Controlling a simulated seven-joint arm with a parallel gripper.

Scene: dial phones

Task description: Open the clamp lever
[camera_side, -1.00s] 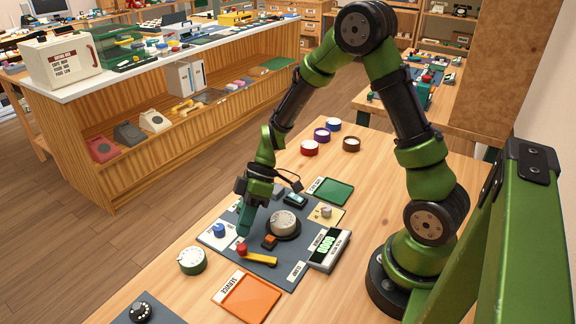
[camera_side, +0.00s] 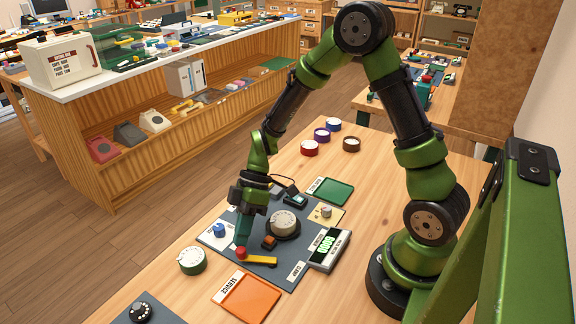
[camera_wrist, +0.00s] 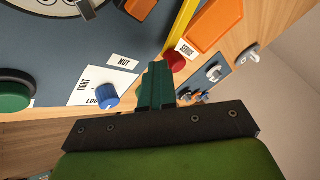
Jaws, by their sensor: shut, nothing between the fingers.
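The clamp lever (camera_side: 259,261) is a yellow bar with a red knob (camera_side: 241,253) at its left end, lying on the grey mat (camera_side: 285,270). In the wrist view the yellow bar (camera_wrist: 183,25) and red knob (camera_wrist: 174,60) show near the top. My gripper (camera_side: 243,243) is shut and empty, its green fingers pointing down just behind the red knob. In the wrist view the fingertips (camera_wrist: 157,70) lie just left of the red knob. I cannot tell whether they touch it.
A blue knob (camera_side: 219,230) on a white plate is close to the left of my gripper. The dial (camera_side: 284,222), a small orange block (camera_side: 269,242) and a digital readout (camera_side: 328,249) stand to the right. An orange tray (camera_side: 247,298) lies in front, a green-rimmed dial (camera_side: 192,260) at left.

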